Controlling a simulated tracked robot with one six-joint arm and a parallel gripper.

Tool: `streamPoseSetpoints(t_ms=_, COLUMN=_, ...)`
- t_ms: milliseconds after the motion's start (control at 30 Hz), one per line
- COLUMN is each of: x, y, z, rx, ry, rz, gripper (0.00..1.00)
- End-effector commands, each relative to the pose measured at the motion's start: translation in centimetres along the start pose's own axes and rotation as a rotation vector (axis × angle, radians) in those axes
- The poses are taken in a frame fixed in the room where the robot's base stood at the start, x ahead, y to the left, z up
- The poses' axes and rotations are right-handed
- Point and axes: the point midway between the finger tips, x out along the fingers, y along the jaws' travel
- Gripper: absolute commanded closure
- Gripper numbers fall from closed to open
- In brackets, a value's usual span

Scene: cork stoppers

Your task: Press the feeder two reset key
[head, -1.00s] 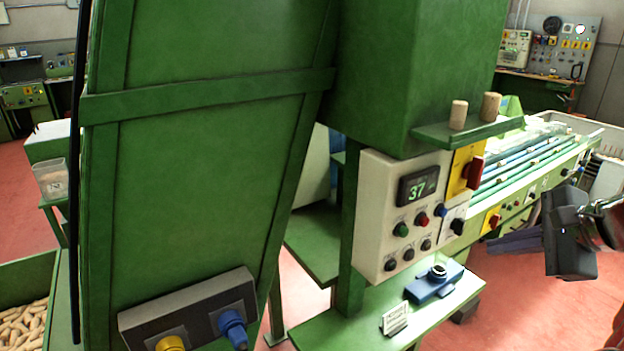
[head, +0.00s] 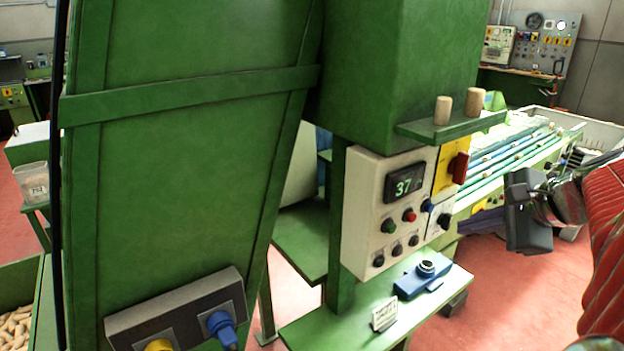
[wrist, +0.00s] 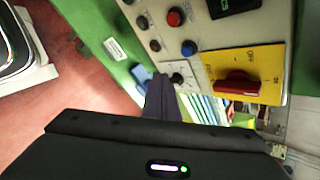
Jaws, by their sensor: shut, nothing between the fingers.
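A cream control panel (head: 362,205) stands under the green housing, with a display (head: 404,183) reading 37. It bears a green button (head: 387,226), a red button (head: 409,215), a blue button (head: 427,206) and a lower row of dark ones (head: 397,250). No label is legible, so I cannot tell which is the feeder two reset key. My gripper (head: 458,229) is shut and empty, right of the panel, its dark fingers pointing left. In the wrist view its fingers (wrist: 160,80) overlap the picture near the dial plate (wrist: 180,70); the red (wrist: 176,16) and blue (wrist: 189,47) buttons show clear of them.
A yellow plate with a red rotary switch (head: 459,168) sits right of the panel. Corks (head: 442,110) stand on the shelf above. A blue device (head: 425,278) and a small sign (head: 385,315) lie on the green ledge below. A conveyor (head: 530,160) runs behind.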

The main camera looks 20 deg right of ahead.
Motion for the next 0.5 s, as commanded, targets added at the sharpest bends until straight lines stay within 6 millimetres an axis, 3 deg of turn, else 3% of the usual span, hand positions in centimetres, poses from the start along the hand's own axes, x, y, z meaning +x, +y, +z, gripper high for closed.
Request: streamPoseSetpoints(t_ms=500, x=3.1, y=-2.2, z=2.3, rx=-0.002, ry=-0.001, rz=0.002, gripper=1.00)
